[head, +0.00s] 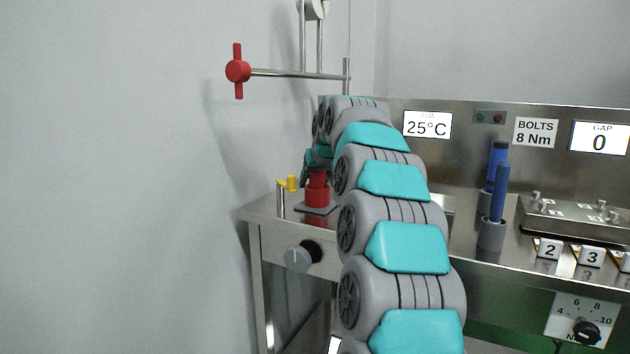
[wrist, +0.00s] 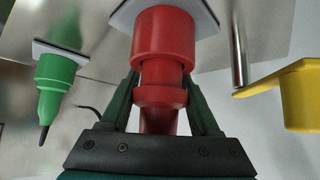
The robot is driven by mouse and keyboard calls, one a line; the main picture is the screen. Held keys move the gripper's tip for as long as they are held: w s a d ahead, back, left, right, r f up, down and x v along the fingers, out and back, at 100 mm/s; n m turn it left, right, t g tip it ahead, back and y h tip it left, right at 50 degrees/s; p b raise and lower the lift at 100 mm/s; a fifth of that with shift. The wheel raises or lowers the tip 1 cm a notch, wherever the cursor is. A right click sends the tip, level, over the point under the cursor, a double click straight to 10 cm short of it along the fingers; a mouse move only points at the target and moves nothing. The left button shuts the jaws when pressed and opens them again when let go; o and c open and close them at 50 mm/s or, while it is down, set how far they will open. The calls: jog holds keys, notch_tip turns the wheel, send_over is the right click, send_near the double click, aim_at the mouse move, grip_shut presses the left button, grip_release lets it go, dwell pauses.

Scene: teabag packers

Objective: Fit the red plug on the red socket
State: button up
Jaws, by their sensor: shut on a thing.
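The red socket (head: 317,197) is a wide red cylinder on a dark plate near the left end of the steel bench. In the wrist view the red socket (wrist: 163,38) is at the top centre on its plate. My gripper (wrist: 160,82) is shut on the red plug (wrist: 160,100), with a green finger on each side. The plug is in line with the socket, and its end meets the socket's mouth. I cannot tell how deep it sits. In the head view the red plug (head: 318,178) shows above the socket, and my arm hides most of the gripper.
A yellow handle (head: 291,183) on a metal post stands left of the socket; it is at right in the wrist view (wrist: 300,95). A green plug and socket (wrist: 54,72) are at left there. A red-knobbed bar (head: 238,71) juts out above the bench.

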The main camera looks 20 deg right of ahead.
jog(key=o, duration=1.5)
jog(key=shift+f, duration=0.1)
jog(key=shift+o, duration=0.2)
jog(key=d+v, duration=0.1)
jog(key=v, duration=0.6)
jog(key=shift+s+a+r, duration=0.25)
jog(key=shift+s+a, duration=0.05)
jog(key=shift+a, duration=0.25)
jog(key=shift+s, duration=0.1)
